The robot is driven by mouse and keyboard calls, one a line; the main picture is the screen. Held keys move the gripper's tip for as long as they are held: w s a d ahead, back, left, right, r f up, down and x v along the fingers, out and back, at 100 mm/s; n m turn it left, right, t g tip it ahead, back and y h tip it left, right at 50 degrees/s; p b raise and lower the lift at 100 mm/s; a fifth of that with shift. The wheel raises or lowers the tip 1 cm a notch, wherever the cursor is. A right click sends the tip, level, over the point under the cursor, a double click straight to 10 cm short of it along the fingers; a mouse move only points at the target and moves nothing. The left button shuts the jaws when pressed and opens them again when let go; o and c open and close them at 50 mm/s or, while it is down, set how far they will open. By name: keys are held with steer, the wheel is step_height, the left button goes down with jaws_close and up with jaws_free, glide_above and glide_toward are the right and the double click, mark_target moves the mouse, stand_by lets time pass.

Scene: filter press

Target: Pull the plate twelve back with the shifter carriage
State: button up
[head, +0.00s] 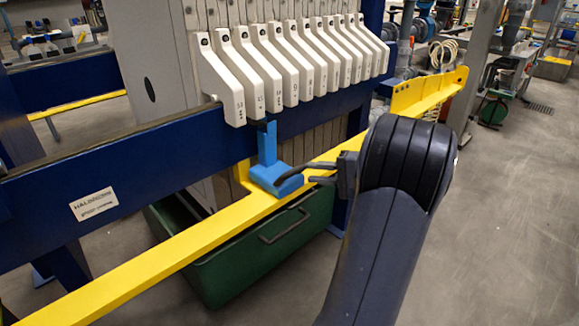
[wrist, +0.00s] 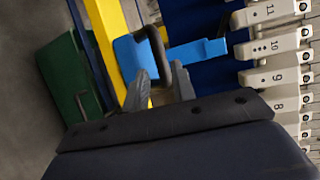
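The plate twelve (head: 218,80) is the leftmost white plate handle in the head view, resting against the grey block on its left. The blue shifter carriage (head: 268,150) sits on the yellow rail, its dark-tipped upright just below the handles of plates twelve and eleven. Whether it touches a plate cannot be told. The carriage also shows in the wrist view (wrist: 195,52), with its black curved handle (wrist: 157,52). My gripper (wrist: 160,72) is at this handle from the right, fingers apart, with the handle's end reaching between them. I see no firm grip.
The yellow rail (head: 180,252) runs along the blue press beam (head: 70,178), with clear length left of the carriage. A green bin (head: 235,255) stands below. Several more white plates (head: 320,60) hang close together to the right. A yellow bracket (head: 428,92) ends the rail.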

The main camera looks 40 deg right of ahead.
mark_target(299, 171)
steer(key=x, duration=0.8)
steer(key=shift+w+b, duration=0.15)
steer(key=shift+b, duration=0.2)
jaws_close()
